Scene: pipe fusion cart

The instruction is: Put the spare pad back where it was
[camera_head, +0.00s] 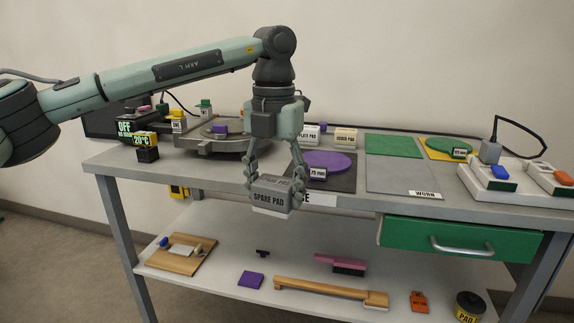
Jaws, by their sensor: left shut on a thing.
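My left gripper (275,177) points down and is shut on the spare pad (269,195), a pale grey block with "SPARE PAD" written on its front. It holds the pad in front of the bench's front edge as seen in the head view; whether the pad touches anything is hard to tell. The pad covers part of a white label on the bench edge that ends in "E". My right gripper is not in view.
A purple disc (326,162) lies on a dark square right of the gripper. The grey work mat (402,178) is bare. A green drawer (460,239) is shut below. The lower shelf (215,285) holds a brush, a purple pad (251,280) and a tin (469,307).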

